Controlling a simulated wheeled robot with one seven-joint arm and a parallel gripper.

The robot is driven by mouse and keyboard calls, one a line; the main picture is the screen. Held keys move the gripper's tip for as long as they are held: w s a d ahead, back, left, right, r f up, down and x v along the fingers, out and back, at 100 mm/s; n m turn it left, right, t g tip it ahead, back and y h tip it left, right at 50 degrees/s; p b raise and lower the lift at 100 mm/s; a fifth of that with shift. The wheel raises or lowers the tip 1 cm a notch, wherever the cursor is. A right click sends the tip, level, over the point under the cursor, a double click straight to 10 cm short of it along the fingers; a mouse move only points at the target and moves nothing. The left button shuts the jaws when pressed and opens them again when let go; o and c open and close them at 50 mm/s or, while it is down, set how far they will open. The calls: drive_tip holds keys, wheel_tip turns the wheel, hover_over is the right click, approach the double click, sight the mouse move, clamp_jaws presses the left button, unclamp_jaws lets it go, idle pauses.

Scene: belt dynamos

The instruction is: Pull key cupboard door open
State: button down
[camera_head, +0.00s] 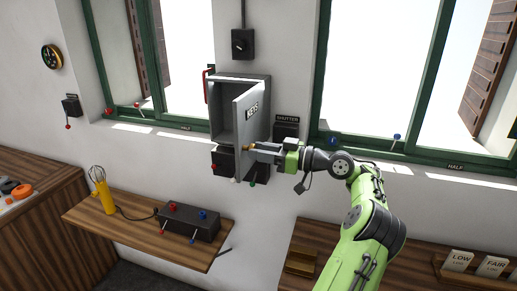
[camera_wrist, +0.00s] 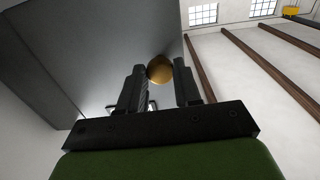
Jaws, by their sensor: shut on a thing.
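The grey key cupboard (camera_head: 222,122) is mounted on the wall between two windows. Its door (camera_head: 256,107), labelled KEYS, stands partly open, swung outward with its free edge toward the room. My gripper (camera_head: 251,147) is at the lower part of the door, shut on its brass knob. In the wrist view the round knob (camera_wrist: 160,70) lies between the two dark fingers (camera_wrist: 160,88), with the grey door panel (camera_wrist: 90,70) behind and to the left. The inside of the cupboard shows only in part and looks plain grey.
A black box labelled SHUTTER (camera_head: 287,128) is right of the cupboard. Dark lever boxes sit just below it. A wooden shelf (camera_head: 130,222) below left holds a yellow lamp (camera_head: 104,193) and a black lever box (camera_head: 188,221). A wooden bench (camera_head: 330,235) lies below right.

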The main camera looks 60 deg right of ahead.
drive_tip(key=shift+r, duration=0.1)
drive_tip(key=c, duration=0.8)
unclamp_jaws()
drive_tip(key=p+v, duration=0.6)
drive_tip(key=v, duration=0.9)
drive_tip(key=shift+s+d, duration=0.1)
drive_tip(key=shift+s, duration=0.25)
